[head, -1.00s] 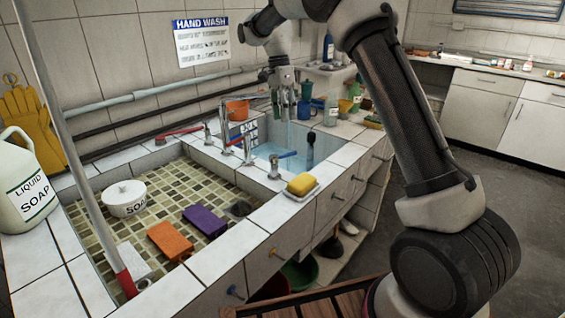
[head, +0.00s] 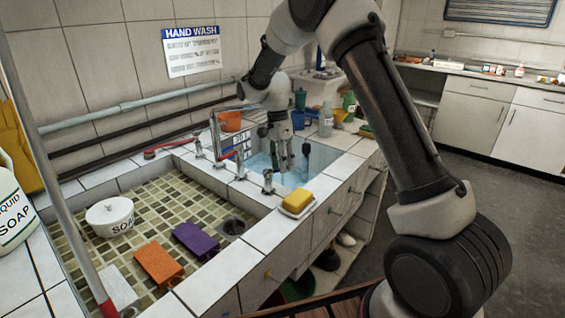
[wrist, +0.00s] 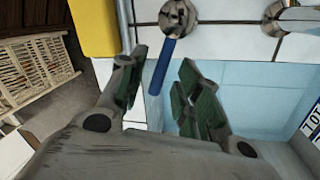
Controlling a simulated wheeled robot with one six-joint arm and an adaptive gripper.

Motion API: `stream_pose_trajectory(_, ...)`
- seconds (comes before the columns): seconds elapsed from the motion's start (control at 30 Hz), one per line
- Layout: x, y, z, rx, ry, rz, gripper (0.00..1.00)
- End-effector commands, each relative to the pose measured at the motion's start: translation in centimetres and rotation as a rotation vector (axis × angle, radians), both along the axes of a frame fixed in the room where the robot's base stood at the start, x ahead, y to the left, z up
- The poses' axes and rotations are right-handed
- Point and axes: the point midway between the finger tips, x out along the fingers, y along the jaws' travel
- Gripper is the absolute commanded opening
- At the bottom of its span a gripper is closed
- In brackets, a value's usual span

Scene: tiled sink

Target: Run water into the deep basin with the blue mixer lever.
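The blue mixer lever (wrist: 161,68) sticks out from a metal valve (wrist: 177,16) on the tiled rim in the wrist view. My gripper (wrist: 163,64) is open, with one finger on each side of the lever; I cannot tell whether either touches it. In the head view my gripper (head: 287,158) hangs low over the deep basin (head: 322,157), behind the valve (head: 267,181). The basin looks light blue inside, with pale, water-like patches. My arm hides part of the basin and the spout's end, so I cannot tell whether a stream runs now.
A yellow sponge (head: 298,199) sits on the rim near the valve. A red lever (head: 152,154) is at the shallow basin's back edge. Bottles and cups crowd the far rim.

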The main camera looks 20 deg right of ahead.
Motion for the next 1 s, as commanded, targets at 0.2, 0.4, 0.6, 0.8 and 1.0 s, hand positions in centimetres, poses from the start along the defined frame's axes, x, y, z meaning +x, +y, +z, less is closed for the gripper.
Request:
stream_pose_trajectory(0.2,0.0,0.0,0.0,0.0,0.0,0.0,0.19)
stream_pose_trajectory(0.4,0.0,0.0,0.0,0.0,0.0,0.0,0.0)
stream_pose_trajectory(0.6,0.3,0.1,0.0,0.0,-0.001,0.041,0.0)
stream_pose_trajectory(0.8,1.4,0.9,0.0,-0.001,0.0,0.284,0.0)
stream_pose_trajectory(1.0,1.8,1.1,0.0,0.001,0.0,0.363,0.0)
